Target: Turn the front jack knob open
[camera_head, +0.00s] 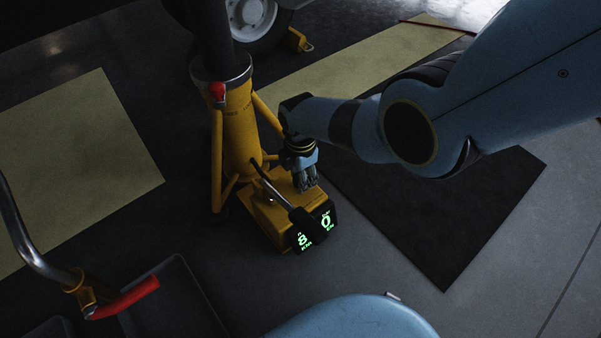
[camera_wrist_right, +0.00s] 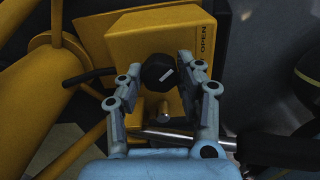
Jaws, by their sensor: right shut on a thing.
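The front jack is a yellow leg (camera_head: 239,125) with slanted struts, standing on the floor in the head view. A yellow box (camera_head: 262,215) at its foot has a dark end with green lit digits. My left gripper is not in view.
A dark-gripped lever (camera_head: 272,187) slants across the box beside my right gripper. A red-tipped metal handle (camera_head: 125,298) is at lower left, near a dark tray (camera_head: 178,298). A wheel (camera_head: 250,16) stands behind the jack. Open floor lies at right.

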